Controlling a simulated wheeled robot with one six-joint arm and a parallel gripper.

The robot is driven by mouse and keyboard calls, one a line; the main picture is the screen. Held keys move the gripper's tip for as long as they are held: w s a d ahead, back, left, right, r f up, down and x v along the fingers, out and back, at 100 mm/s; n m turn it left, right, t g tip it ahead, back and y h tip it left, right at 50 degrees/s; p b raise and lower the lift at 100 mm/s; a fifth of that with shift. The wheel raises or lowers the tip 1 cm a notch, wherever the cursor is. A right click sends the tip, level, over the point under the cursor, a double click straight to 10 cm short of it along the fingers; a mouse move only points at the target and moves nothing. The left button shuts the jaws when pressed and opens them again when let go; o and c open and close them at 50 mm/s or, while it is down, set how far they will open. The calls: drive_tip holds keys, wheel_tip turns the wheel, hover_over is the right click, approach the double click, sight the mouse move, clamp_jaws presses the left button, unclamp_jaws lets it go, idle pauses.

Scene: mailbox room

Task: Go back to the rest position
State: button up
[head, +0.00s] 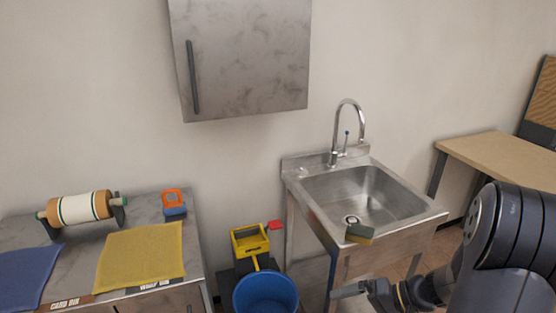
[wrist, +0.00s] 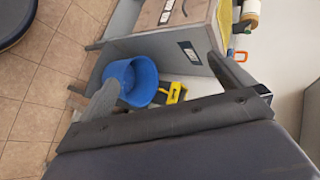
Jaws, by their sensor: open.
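My gripper (head: 357,288) is at the lower right of the head view, in front of the sink's front legs and below its rim. Its jaws are apart, with nothing between them. In the wrist view my gripper (wrist: 168,84) shows two spread fingers, and the blue bucket (wrist: 133,80) is seen beyond them. My dark arm fills the right lower corner of the head view.
The blue bucket also shows in the head view (head: 265,294), beside a yellow wringer (head: 249,241). A counter (head: 75,253) is left, a wooden table (head: 500,155) right.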

drive_tip(key=w+a+f+m+t+y+b, duration=0.2)
drive_tip(key=w+a+f+t+y+b, duration=0.1)
drive_tip(key=w+f, duration=0.4)
drive_tip(key=shift+w+a+f+t+y+b, duration=0.3)
drive_tip(key=shift+w+a+f+t+y, duration=0.15)
drive_tip(key=shift+a+y, duration=0.35)
